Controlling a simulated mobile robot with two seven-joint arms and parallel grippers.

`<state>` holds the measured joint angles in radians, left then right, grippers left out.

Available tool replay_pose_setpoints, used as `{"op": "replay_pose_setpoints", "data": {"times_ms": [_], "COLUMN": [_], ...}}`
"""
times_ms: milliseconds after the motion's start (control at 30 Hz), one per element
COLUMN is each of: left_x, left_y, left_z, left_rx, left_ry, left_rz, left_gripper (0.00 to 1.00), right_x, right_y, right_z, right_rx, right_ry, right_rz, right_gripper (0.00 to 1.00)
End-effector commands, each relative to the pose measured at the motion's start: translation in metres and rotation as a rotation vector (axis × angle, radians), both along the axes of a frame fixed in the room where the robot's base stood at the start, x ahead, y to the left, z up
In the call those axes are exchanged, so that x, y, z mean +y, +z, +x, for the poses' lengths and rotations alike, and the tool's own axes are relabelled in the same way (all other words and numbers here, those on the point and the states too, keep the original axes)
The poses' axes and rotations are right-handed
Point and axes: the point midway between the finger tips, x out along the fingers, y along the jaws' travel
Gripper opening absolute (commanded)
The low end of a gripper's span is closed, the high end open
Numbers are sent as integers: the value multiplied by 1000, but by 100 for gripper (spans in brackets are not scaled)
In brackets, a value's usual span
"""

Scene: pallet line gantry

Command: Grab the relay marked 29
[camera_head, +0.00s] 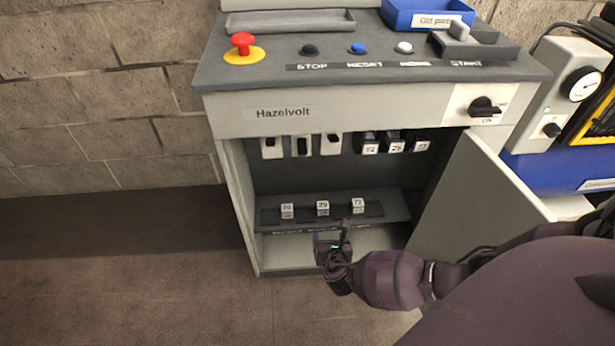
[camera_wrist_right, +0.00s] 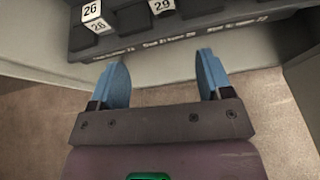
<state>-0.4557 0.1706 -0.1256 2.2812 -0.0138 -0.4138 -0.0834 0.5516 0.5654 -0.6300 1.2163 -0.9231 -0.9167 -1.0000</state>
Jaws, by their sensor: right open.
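The relay marked 29 (camera_head: 322,207) is a small pale block in the middle of a row of three on the grey lower shelf (camera_head: 268,217) inside the open cabinet. In the right wrist view the 29 relay (camera_wrist_right: 162,6) is cut by the top edge, beyond and between my fingertips. The relay marked 26 (camera_wrist_right: 93,12) stands to its left there. My right gripper (camera_head: 333,238) is open and empty in front of the shelf, apart from the relay; its blue fingers (camera_wrist_right: 162,72) are spread in the wrist view. My left gripper is not in view.
A third relay (camera_head: 358,206) stands right of 29. Several dark labelled relays (camera_head: 396,146) and white switches (camera_head: 302,146) line the upper row. The cabinet door (camera_head: 478,200) stands open at the right. A red emergency button (camera_head: 242,42) is on top. Floor at left is clear.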

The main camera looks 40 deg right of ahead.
Motion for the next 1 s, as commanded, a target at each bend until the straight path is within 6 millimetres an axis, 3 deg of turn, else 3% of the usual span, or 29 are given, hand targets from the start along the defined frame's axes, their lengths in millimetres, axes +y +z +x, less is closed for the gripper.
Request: {"op": "replay_pose_setpoints", "data": {"times_ms": [200, 500, 733, 1000], "left_x": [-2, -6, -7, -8], "left_y": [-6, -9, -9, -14], "left_z": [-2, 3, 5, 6], "left_rx": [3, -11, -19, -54], "left_ry": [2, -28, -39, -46], "left_rz": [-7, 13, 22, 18], "left_gripper": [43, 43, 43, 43], "right_x": [-22, -41, -48, -65], "right_y": [-8, -25, -27, -47], "right_z": [19, 50, 62, 85], "right_rx": [2, 4, -1, 6], "right_ry": [26, 26, 25, 25], "right_rz": [-128, -127, -125, -125], "right_gripper": [72, 72, 72, 72]}}
